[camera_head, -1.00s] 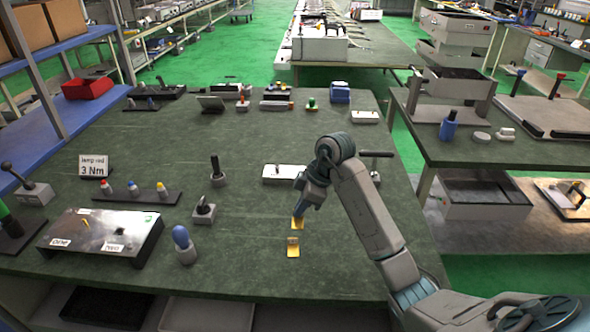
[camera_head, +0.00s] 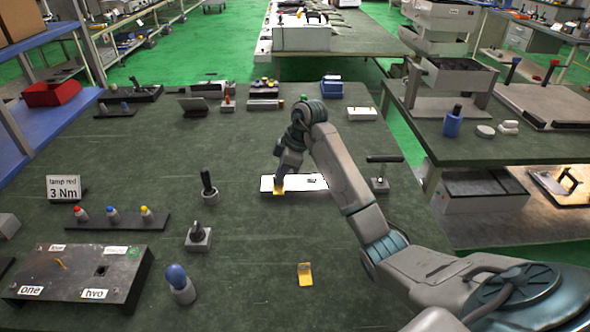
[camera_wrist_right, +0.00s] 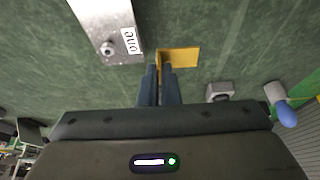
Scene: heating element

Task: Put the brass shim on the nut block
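My right gripper (camera_head: 281,174) is shut on a brass shim (camera_head: 279,187), a small bent yellow plate. In the right wrist view, the two fingers (camera_wrist_right: 160,70) pinch its upright tab, and its flat part (camera_wrist_right: 180,57) extends to the right. A long pale metal block, likely the nut block (camera_head: 315,183), lies right beside the shim in the head view. In the wrist view this block (camera_wrist_right: 108,22) shows a bolt-like stud and a "one" label. I cannot tell whether the shim touches it. A second brass shim (camera_head: 305,274) lies on the table nearer to me. My left gripper is not in view.
A T-handled tool (camera_head: 381,172) stands right of the block. A black-handled piece (camera_head: 208,187), a lever piece (camera_head: 198,236) and a blue-knobbed piece (camera_head: 178,284) stand to the left. A dark-edged metal box (camera_head: 75,275) lies front left. The table's middle is mostly clear.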

